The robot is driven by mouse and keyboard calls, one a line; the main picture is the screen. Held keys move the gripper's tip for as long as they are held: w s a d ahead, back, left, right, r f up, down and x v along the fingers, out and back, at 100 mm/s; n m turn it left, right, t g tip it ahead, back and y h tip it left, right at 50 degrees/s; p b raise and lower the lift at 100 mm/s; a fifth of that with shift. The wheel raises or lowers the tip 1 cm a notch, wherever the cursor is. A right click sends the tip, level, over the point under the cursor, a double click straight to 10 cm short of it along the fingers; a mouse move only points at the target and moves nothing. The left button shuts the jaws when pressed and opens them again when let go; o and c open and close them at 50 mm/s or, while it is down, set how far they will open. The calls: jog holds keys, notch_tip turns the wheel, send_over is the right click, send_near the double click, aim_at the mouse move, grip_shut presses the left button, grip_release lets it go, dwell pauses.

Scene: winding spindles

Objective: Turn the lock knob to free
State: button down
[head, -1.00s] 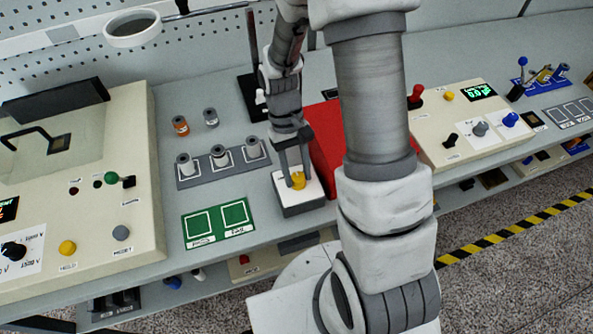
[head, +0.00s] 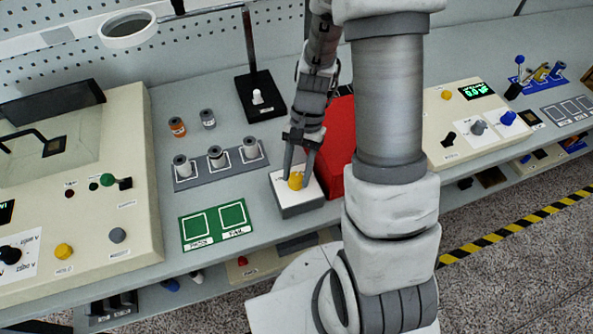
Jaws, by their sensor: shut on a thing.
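The lock knob (head: 296,181) is a small yellow knob on the white top of a small grey box (head: 303,211) at the bench's front edge. My gripper (head: 298,175) reaches down from above and is shut on the knob, one finger on each side. The fingers partly cover the knob, and any marks for its positions are too small to read.
A red object (head: 340,150) stands just right of the box, partly behind my arm. A grey rack with several spools (head: 216,158) and a green two-square mat (head: 241,232) lie to the left. Cream control panels (head: 92,203) flank this area.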

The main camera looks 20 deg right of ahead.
jog(key=shift+m, duration=0.4)
jog(key=shift+c, duration=2.1)
grip_release()
jog(key=v, duration=1.7)
jog(key=shift+s+d+r+p, duration=0.2)
jog(key=shift+d+p, duration=0.1)
jog(key=shift+p, duration=0.1)
jog(key=s+a+r+n+t+h, duration=0.3)
jog(key=s+a+r+n+t, duration=0.2)
jog(key=s+r+n+t, duration=0.4)
jog(key=s+r, duration=0.2)
jog(key=s, duration=0.1)
jog(key=shift+s+a, duration=0.2)
jog(key=shift+s, duration=0.05)
